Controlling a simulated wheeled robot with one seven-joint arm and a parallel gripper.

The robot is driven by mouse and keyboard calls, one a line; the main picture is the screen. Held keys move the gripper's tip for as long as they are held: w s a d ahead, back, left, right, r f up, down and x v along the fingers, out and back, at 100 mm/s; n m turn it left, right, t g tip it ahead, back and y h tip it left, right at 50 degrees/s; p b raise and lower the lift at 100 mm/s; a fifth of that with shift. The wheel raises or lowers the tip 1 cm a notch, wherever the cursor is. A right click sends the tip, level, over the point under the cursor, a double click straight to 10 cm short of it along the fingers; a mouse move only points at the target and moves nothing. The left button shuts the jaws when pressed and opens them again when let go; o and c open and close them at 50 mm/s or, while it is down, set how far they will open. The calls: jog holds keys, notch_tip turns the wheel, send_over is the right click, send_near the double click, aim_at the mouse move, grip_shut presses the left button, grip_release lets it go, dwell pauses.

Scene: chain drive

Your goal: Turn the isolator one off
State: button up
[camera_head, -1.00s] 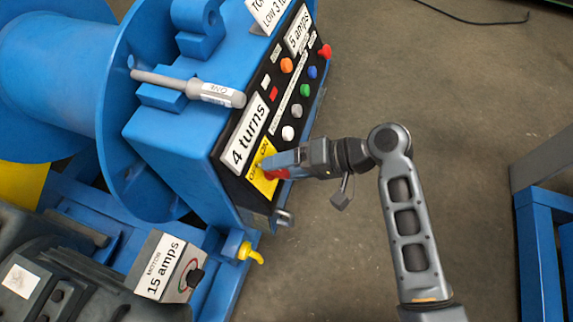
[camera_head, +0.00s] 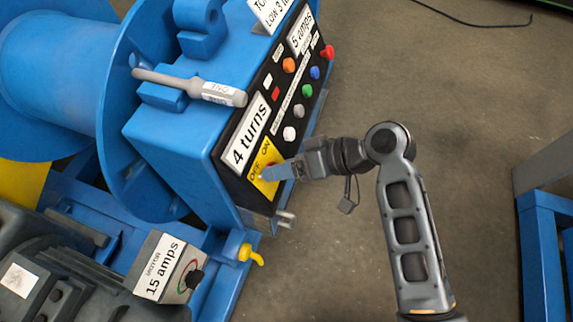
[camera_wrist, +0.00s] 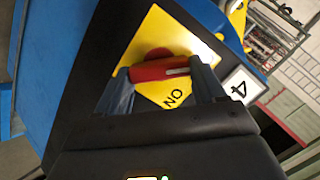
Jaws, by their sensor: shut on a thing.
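The isolator is a yellow plate (camera_head: 267,192) marked ON and OFF, low on the black panel face of the blue machine. In the wrist view its red handle (camera_wrist: 158,71) stands out from the yellow plate (camera_wrist: 150,27), with a pale line near its right end. My gripper (camera_head: 266,176) reaches the plate from the right and mostly hides the handle in the head view. In the wrist view my gripper (camera_wrist: 162,82) has one blue finger at each end of the handle, shut on it. The OFF mark is not seen in the wrist view.
A grey-handled tool (camera_head: 220,93) lies on the machine's top. A "15 amps" motor box (camera_head: 165,268) and yellow hook (camera_head: 250,254) are below.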

jog(key=shift+f, duration=0.1)
jog(key=o, duration=1)
jog(key=shift+o, duration=0.2)
jog(key=v, duration=0.8)
